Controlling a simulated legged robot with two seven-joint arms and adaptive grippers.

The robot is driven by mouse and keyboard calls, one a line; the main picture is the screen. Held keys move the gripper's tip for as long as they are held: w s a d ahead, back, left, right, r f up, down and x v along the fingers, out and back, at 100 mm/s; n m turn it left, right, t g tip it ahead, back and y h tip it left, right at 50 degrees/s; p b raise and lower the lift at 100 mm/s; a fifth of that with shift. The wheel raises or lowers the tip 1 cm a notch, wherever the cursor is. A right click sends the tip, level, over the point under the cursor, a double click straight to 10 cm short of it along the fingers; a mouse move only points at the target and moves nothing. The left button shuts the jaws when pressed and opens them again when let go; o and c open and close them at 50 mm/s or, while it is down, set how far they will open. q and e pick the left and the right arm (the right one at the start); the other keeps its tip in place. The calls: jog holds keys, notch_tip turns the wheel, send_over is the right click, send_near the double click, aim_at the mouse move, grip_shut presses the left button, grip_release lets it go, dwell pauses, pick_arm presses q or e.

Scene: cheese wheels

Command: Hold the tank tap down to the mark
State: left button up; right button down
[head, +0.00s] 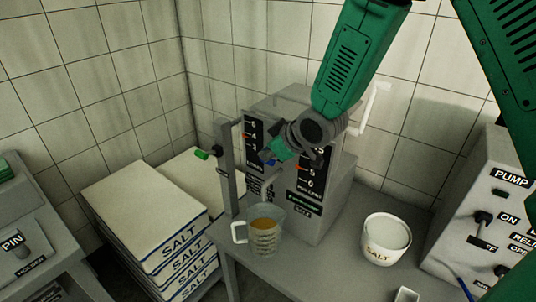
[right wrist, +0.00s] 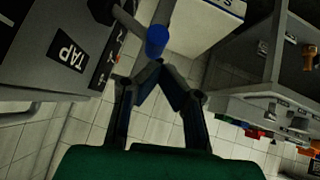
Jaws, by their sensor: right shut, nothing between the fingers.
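The grey tank (head: 318,222) stands on a bench against the tiled wall, with black scale panels on its front. Its tap has a blue end (right wrist: 157,40), partly hidden behind my right gripper in the head view. A clear measuring jug (head: 264,236) with amber liquid in it stands upright in front of the tank, below the tap. The jug's mark cannot be read. My right gripper (head: 268,158) is shut and empty; its fingertips (right wrist: 155,68) meet right by the blue end. Whether they touch it, I cannot tell. My left gripper is out of view.
Stacked salt boxes (head: 140,207) stand left of the bench (head: 338,262). A white salt tub (head: 386,240) stands right of the tank, and a grey pump box (head: 478,225) is at far right. A green-tipped lever (head: 201,154) sticks out left of the tank.

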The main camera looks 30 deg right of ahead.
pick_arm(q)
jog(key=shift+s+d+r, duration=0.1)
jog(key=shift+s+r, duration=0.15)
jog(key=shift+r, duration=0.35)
pick_arm(e)
jog(key=v, duration=1.1)
jog(key=shift+w+r, duration=0.35)
jog(key=shift+d, duration=0.15)
jog(key=shift+f, duration=0.1)
jog(key=s+a+f+m+g+b, duration=0.15)
jog(key=s+f, duration=0.25)
jog(key=f, duration=0.5)
jog(key=s+a+f+m+g+h+b, duration=0.15)
jog(key=s+f, duration=0.25)
jog(key=f, duration=0.5)
jog(key=s+f+g+y+b, duration=0.1)
jog(key=s+f+g+b, duration=0.15)
jog(key=f, duration=0.65)
pick_arm(q)
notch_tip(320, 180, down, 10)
jog(key=b, duration=0.4)
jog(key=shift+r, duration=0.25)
pick_arm(e)
jog(key=s+a+f+m+g+h, duration=0.1)
jog(key=s+f+g, duration=0.2)
jog(key=s+f, duration=1.1)
jog(key=s, duration=0.3)
jog(key=shift+s+m, duration=0.25)
jog(key=shift+m, duration=0.15)
